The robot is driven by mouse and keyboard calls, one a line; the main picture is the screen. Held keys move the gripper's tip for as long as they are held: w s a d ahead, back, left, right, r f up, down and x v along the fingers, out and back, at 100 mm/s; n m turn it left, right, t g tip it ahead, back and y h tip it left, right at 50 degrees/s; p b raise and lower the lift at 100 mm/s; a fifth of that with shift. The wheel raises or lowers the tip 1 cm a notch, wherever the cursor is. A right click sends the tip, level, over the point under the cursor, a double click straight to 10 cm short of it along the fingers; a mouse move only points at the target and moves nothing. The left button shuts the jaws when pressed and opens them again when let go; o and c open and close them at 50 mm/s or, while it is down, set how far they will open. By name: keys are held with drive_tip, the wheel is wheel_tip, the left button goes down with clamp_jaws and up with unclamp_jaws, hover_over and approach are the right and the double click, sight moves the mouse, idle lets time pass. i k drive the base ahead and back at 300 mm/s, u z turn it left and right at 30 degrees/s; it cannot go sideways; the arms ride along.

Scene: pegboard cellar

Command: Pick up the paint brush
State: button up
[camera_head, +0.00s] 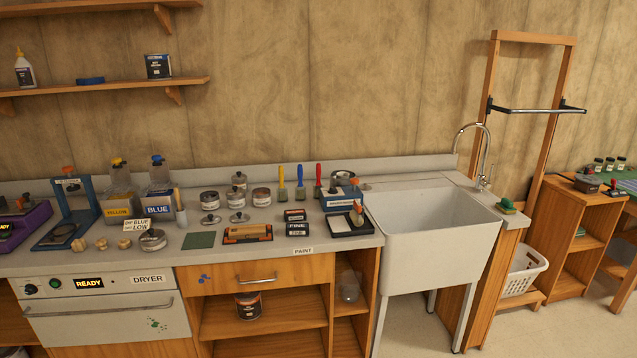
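Three slim tools with coloured handles stand upright near the back of the grey counter (345,248): a yellow-handled one (281,177), a blue-handled one (300,174) and a red-handled one (318,174). Their lower ends are greenish and look like brush heads, but are too small to be sure. I cannot tell which one is the paint brush. My gripper is not in view.
Several tins and lids crowd the counter around the tools. A wooden block (247,233), FINE boxes (298,229) and a black-rimmed tray (338,224) lie in front. A white sink (430,235) adjoins at right. The floor (415,330) shows at lower right.

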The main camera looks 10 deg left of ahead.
sight(317, 185)
drive_tip(key=u, duration=1.3)
drive_tip(key=i, duration=1)
drive_tip(key=z, duration=0.1)
